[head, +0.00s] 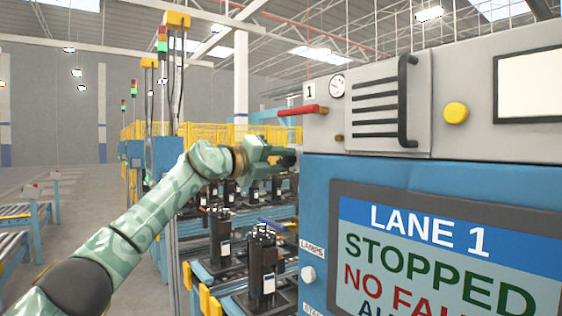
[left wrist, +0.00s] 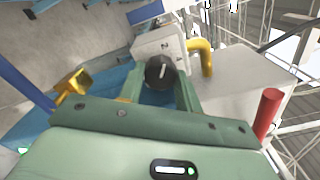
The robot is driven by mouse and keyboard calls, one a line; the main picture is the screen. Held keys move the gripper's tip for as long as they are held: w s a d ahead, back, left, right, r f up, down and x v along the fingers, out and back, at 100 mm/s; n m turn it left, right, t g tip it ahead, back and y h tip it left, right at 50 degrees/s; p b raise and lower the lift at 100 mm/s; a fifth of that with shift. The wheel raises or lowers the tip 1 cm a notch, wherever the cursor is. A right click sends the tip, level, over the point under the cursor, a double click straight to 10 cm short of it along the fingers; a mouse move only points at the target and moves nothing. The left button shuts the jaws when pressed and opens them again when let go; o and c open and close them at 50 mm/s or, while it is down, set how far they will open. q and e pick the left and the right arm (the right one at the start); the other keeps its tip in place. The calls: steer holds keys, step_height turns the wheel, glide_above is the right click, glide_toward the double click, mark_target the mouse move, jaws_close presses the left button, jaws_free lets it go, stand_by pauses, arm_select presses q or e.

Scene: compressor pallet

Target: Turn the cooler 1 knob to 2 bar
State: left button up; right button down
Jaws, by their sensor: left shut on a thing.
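The cooler 1 knob shows in the left wrist view as a round black knob (left wrist: 161,71) with a white pointer line, in front of a pale plate (left wrist: 160,45). My left gripper (left wrist: 160,82) has one finger on each side of the knob and is shut on it. In the head view my left gripper (head: 288,158) reaches the left side of the machine, and the knob is mostly hidden there. A round gauge (head: 337,86) beside a label "1" sits on the grey cabinet above; its reading is too small to tell. My right gripper is not in view.
A red lever handle (head: 302,110) sticks out just above my left gripper. A yellow elbow pipe (left wrist: 206,56) is close beside the knob. A blue panel with a screen (head: 450,260) reading "LANE 1 STOPPED" fills the right. Racks with black compressors (head: 262,265) stand below my arm.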

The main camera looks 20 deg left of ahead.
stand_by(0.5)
arm_select(q)
steer(key=o, duration=1)
steer(key=shift+s+a+f+b, duration=0.1)
steer(key=shift+s+a+b, duration=0.25)
steer(key=shift+b, duration=0.05)
steer(key=b+v, duration=0.6)
steer(key=v, duration=0.9)
steer(key=shift+a, duration=0.15)
